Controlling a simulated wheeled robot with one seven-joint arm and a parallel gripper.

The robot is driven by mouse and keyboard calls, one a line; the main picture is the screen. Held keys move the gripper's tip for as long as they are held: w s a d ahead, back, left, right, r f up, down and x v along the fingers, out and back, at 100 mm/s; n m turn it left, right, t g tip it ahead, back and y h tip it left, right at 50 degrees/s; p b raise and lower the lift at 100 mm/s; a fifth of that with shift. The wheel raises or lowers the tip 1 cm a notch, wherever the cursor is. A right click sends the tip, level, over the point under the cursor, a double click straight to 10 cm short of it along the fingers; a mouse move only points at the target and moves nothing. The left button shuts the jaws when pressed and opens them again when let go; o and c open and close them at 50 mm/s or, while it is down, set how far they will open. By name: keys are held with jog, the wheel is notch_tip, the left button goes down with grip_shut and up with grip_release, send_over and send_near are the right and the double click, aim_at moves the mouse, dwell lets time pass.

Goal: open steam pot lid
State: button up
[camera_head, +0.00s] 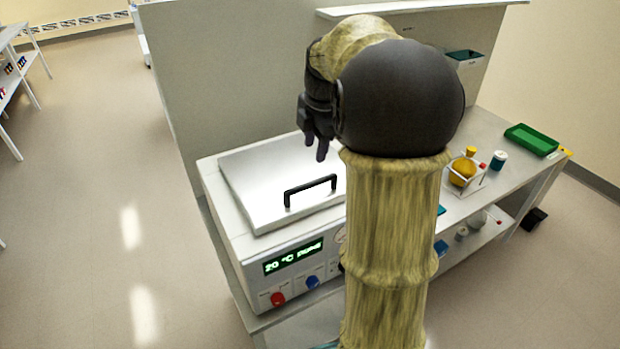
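The steam pot (248,246) is a white box on the bench, with a green display and knobs on its front. Its flat silver lid (258,178) lies shut on top. A black bar handle (310,189) stands near the lid's front edge. My gripper (320,150) hangs above the rear right part of the lid, behind the handle in the picture and apart from it. Its dark fingers point down, seen from the side, so the gap between them is unclear. My arm hides the right part of the pot.
A grey panel (225,80) stands behind the bench, with a shelf (400,8) on top. Right of my arm are a clear box (468,187) with a yellow item, a small jar (498,160) and a green tray (531,140). The floor at left is clear.

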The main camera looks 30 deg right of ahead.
aim_at(310, 183)
jog(key=f, duration=0.4)
jog(key=w+f+p, duration=0.1)
jog(key=f, duration=0.3)
jog(key=w+f, duration=0.1)
jog(key=f, duration=0.3)
jog(key=shift+w, duration=0.2)
jog(key=shift+c, duration=0.5)
grip_shut()
